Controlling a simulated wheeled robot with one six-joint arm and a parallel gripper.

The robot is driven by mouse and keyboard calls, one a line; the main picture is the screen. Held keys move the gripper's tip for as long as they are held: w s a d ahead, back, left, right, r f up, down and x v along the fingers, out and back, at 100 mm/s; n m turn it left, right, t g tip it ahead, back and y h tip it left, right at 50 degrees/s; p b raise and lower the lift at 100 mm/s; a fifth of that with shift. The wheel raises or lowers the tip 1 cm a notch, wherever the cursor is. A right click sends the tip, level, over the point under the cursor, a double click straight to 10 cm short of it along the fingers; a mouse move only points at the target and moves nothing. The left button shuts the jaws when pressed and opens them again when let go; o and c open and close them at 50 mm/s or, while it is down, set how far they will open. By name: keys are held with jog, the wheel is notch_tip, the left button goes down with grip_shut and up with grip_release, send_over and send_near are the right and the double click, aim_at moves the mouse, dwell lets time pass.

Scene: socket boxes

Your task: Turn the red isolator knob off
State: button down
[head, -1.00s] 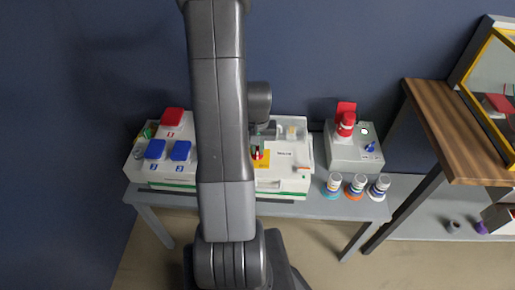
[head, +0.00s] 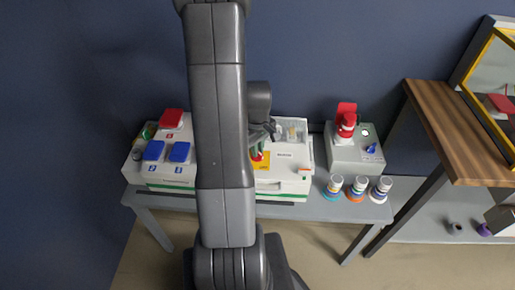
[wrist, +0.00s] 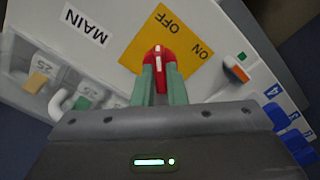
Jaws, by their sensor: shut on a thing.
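The red isolator knob (wrist: 158,56), with a white stripe, sits on a yellow plate (wrist: 187,72) marked OFF and ON. In the wrist view its stripe runs about straight up the picture, with OFF to the upper right and ON further right. My gripper (wrist: 160,78) has its two green fingers closed on either side of the knob. In the head view the knob (head: 258,157) shows just below my fingertips (head: 257,151), on the white panel box (head: 292,178). My arm hides part of that box.
Blue covers (head: 154,150) and a red cover (head: 171,118) stand left on the panel. A grey box (head: 352,158) with a red button (head: 347,125) stands right. Several striped cylinders (head: 358,187) line the bench front. A wooden-topped table (head: 455,130) is at right.

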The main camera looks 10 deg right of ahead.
dwell(0.5)
jog(key=c, duration=1.5)
grip_release()
jog(key=shift+o, duration=0.2)
notch_tip(320, 180, up, 14)
jog(key=p, duration=0.2)
jog(key=shift+f, duration=0.15)
notch_tip(320, 180, down, 14)
jog(key=shift+r+b, duration=0.1)
jog(key=shift+b, duration=0.9)
jog(key=shift+r, duration=0.15)
